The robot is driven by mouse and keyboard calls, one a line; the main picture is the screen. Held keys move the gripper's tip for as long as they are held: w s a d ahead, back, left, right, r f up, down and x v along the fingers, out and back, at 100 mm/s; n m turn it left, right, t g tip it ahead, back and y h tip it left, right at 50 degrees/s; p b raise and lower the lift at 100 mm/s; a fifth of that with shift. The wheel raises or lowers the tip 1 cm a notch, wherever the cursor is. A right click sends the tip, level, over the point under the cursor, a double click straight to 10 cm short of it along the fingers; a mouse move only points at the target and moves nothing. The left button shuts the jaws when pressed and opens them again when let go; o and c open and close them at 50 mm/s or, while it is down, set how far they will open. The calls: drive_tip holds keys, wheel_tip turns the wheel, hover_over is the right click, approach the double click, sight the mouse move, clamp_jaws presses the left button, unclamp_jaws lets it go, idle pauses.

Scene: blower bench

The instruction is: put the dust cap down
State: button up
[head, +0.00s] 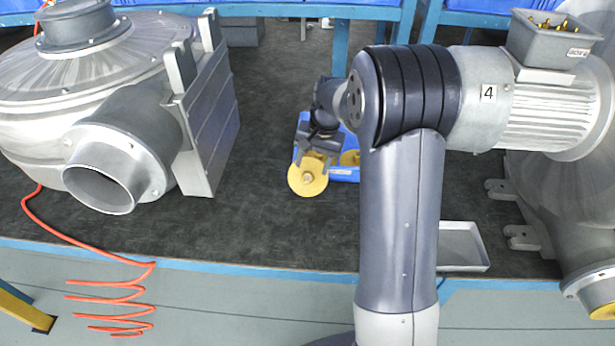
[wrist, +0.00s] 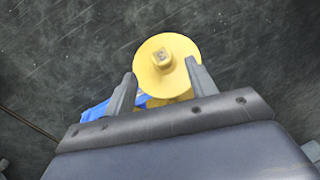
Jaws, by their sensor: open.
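A yellow round dust cap (head: 308,182) with a small raised knob at its centre shows at the front of a blue bin (head: 345,174). In the wrist view the cap (wrist: 165,50) is face-on, its lower part between the fingertips. My gripper (head: 317,150) is open, and in the wrist view its two fingers (wrist: 160,72) stand apart on either side of the cap. I cannot tell whether the fingers touch it or whether it rests on the mat. The bin (wrist: 95,112) is mostly hidden behind the gripper and holds more yellow.
A grey blower (head: 120,150) with an open outlet stands at left. Another blower (head: 560,120) stands at right, yellow at its lower outlet (head: 603,312). A shallow grey tray (head: 462,262) lies near the bench's front edge. The dark mat (head: 260,225) before the cap is clear. An orange coiled hose (head: 105,296) hangs at left.

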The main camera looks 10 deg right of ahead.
sight(308, 177)
drive_tip(key=shift+w+a+f, duration=0.1)
drive_tip(key=shift+a+f, duration=0.1)
drive_tip(key=shift+f, duration=0.7)
drive_tip(key=shift+w+a+f, duration=0.1)
drive_tip(key=shift+a+f, duration=0.05)
drive_tip(key=shift+f, duration=0.7)
drive_tip(key=shift+w+a+f, duration=0.1)
drive_tip(key=shift+a+f, duration=0.1)
drive_tip(key=shift+f, duration=0.7)
drive_tip(key=shift+c, duration=0.5)
